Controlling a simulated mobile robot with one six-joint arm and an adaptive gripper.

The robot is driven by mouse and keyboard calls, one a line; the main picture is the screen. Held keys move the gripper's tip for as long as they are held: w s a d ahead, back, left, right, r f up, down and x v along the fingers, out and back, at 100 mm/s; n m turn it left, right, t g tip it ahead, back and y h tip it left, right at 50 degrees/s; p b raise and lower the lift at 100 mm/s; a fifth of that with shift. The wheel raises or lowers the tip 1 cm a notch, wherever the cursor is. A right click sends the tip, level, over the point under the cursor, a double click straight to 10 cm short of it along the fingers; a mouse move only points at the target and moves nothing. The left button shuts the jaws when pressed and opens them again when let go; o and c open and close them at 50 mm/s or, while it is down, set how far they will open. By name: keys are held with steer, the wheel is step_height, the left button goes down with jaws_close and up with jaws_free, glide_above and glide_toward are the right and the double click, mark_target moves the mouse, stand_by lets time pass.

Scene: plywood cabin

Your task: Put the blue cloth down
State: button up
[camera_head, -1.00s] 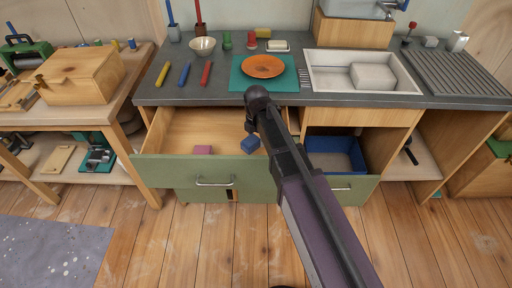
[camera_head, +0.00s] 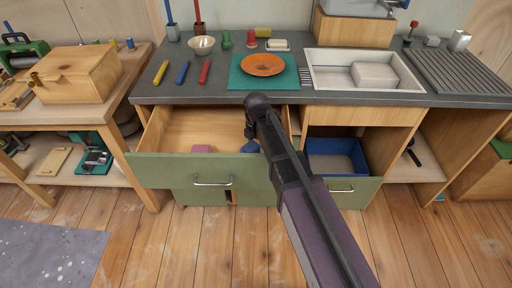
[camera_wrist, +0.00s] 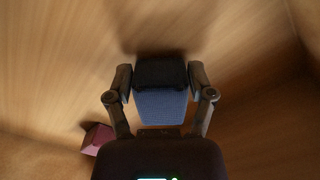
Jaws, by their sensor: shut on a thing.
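The blue cloth (camera_wrist: 162,108) is a small folded block between the two fingers of my gripper (camera_wrist: 160,92) in the wrist view. My gripper is shut on it, inside the open drawer, above or at the wooden drawer floor; I cannot tell whether the cloth touches the floor. In the head view the cloth (camera_head: 250,147) shows partly behind my arm, near the drawer's front right. The open drawer (camera_head: 200,168) has a green front and pale wooden inside. A pink block (camera_head: 202,149) lies in the drawer, left of the cloth; it also shows in the wrist view (camera_wrist: 96,138).
The counter above holds an orange plate (camera_head: 262,65) on a teal mat (camera_head: 240,82), a bowl (camera_head: 201,44) and a sink (camera_head: 318,76). The left part of the first drawer is free.

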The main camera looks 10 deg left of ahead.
mark_target(257, 143)
steer(key=shift+f, duration=0.2)
steer(key=o, duration=1.1)
steer(key=shift+r, duration=0.2)
step_height(257, 143, up, 12)
steer(key=p, duration=1.2)
steer(key=shift+d, duration=0.15)
stand_by(0.5)
